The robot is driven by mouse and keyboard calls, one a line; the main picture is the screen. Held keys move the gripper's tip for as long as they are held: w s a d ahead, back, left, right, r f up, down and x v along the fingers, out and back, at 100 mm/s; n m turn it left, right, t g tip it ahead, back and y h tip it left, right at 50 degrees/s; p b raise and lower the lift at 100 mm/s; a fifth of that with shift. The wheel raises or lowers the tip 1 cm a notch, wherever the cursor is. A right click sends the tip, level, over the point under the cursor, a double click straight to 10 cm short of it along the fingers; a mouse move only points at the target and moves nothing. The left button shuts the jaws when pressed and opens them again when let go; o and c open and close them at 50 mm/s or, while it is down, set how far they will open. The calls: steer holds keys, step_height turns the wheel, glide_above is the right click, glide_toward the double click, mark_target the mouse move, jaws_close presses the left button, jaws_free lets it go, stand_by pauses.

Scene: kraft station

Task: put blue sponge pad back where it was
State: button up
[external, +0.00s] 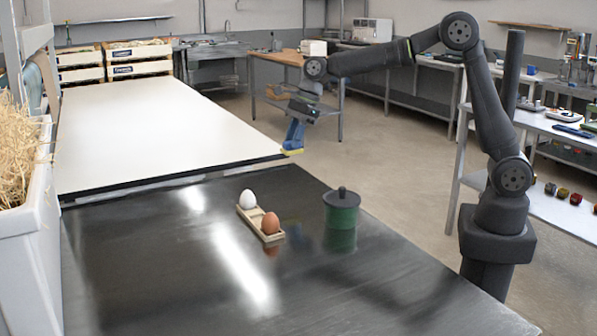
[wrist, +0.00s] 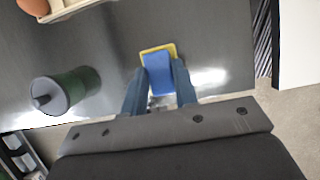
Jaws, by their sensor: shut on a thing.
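The blue sponge pad (wrist: 158,74), with a yellow edge, is between the two fingers of my gripper (wrist: 160,70) in the wrist view. My gripper is shut on it. In the external view my gripper (external: 295,135) hangs down near the far right corner of the dark table, and the pad's yellow part (external: 291,152) shows at its lower end. The pad is held in the air, apart from the table as far as I can tell. Its exact height is hard to judge.
A dark shiny table (external: 150,270) carries a wooden egg holder (external: 247,217) with a white egg (external: 248,198) and a brown egg (external: 270,223). A green lidded pot (external: 342,215) stands to their right. A white-topped table (external: 150,130) lies behind.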

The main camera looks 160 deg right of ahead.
steer(key=w+d+f, duration=0.1)
steer(key=w+f, duration=0.1)
steer(key=w, duration=0.1)
steer(key=w+d+f, duration=0.1)
steer(key=w+f, duration=0.1)
steer(key=w, duration=0.2)
steer(key=w+d+f, duration=0.1)
steer(key=w+f, duration=0.2)
steer(key=shift+w, duration=0.35)
steer(key=shift+f, duration=1.85)
steer(key=shift+f, duration=0.15)
steer(key=o, duration=0.9)
steer(key=shift+o, duration=0.2)
steer(key=v, duration=1.2)
